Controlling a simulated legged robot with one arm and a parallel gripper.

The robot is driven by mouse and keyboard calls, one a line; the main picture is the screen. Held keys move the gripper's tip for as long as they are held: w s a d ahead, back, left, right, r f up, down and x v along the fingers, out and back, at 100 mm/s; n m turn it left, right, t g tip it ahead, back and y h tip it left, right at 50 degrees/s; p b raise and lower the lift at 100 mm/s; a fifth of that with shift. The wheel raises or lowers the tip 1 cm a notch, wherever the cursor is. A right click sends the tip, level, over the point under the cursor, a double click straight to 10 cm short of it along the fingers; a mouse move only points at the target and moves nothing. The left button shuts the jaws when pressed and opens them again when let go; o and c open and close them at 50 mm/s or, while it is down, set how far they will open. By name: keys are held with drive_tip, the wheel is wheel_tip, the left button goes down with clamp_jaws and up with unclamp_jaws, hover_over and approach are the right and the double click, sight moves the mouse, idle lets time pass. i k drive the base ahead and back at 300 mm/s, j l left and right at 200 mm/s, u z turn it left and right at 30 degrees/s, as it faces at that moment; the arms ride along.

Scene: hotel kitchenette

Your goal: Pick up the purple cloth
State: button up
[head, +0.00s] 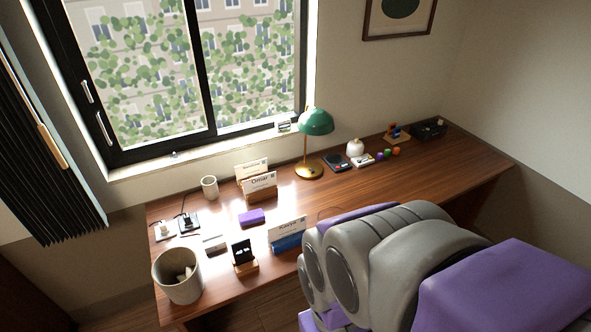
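A small purple block-like item (251,217), which looks like the folded purple cloth, lies flat on the wooden desk (345,205), left of the middle of the view. It is in plain sight with nothing on it. My grey and purple arm fills the lower right and hides part of the desk's front edge. My gripper does not show in this view. Nothing of mine touches the purple item.
Around the cloth are name cards (260,187), a blue-based card (287,233), a small dark stand (243,254) and a white cup (209,187). A bin (178,276) stands front left. A green lamp (316,124) stands behind, right.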

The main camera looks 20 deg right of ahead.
sight(256, 216)
drive_tip(key=i+j, duration=0.1)
drive_tip(key=i, duration=0.3)
drive_tip(key=i+j+z, duration=0.1)
drive_tip(key=i, duration=0.35)
drive_tip(key=i+j, duration=0.15)
drive_tip(key=i, duration=0.25)
drive_tip(key=l+z, duration=0.05)
